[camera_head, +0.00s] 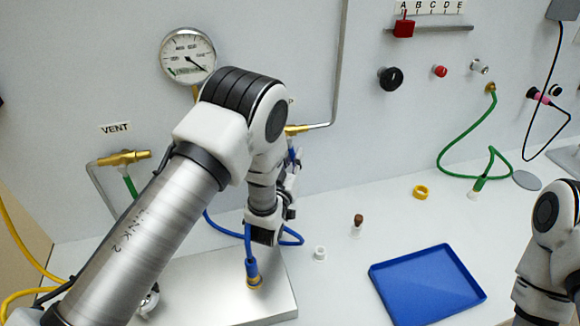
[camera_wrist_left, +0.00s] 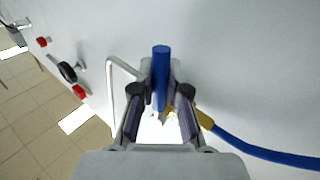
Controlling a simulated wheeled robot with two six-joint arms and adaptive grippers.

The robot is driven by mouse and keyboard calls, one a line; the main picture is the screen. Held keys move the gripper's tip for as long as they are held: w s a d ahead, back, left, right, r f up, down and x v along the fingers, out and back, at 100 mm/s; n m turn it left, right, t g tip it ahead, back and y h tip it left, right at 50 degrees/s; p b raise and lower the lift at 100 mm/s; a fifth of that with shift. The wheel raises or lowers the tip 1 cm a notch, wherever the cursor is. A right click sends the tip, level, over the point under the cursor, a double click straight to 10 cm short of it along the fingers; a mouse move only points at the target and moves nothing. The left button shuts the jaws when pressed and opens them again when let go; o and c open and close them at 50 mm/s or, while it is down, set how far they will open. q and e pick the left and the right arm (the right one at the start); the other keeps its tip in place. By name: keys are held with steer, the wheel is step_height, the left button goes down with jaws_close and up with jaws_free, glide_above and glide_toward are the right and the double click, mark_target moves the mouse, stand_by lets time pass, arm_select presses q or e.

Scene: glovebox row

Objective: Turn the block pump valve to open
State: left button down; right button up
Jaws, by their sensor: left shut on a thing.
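The pump valve (camera_head: 297,129) is a brass fitting on the back wall, partly hidden behind my left arm. Its label is mostly covered. Its blue handle (camera_head: 292,156) hangs below the brass body. My left gripper (camera_head: 293,167) is at the handle from below. In the left wrist view, the blue handle (camera_wrist_left: 161,72) lies between the fingers of the left gripper (camera_wrist_left: 160,98), which is shut on it. The brass part (camera_wrist_left: 204,118) shows behind the right finger. My right arm shows at the right edge, but its gripper is out of view.
The vent valve (camera_head: 123,157) and round gauge (camera_head: 188,55) are on the wall to the left.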

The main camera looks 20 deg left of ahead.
arm_select(q)
steer(key=n+b, duration=0.1)
steer(key=d+n+t+b, duration=0.1)
steer(key=b, duration=0.1)
steer(key=shift+w+f+y, duration=0.1)
steer(key=shift+w+y, duration=0.2)
steer(key=shift+w, duration=0.05)
steer(key=n, duration=0.1)
steer(key=n+t+b, duration=0.1)
steer(key=r+b, duration=0.1)
steer(key=shift+w+d+n+y, duration=0.25)
steer(key=shift+d+n+y, duration=0.1)
steer(key=shift+n+y, duration=0.05)
steer(key=shift+r, duration=0.1)
steer(key=c, duration=1.2)
jaws_free()
steer(key=shift+o, duration=0.2)
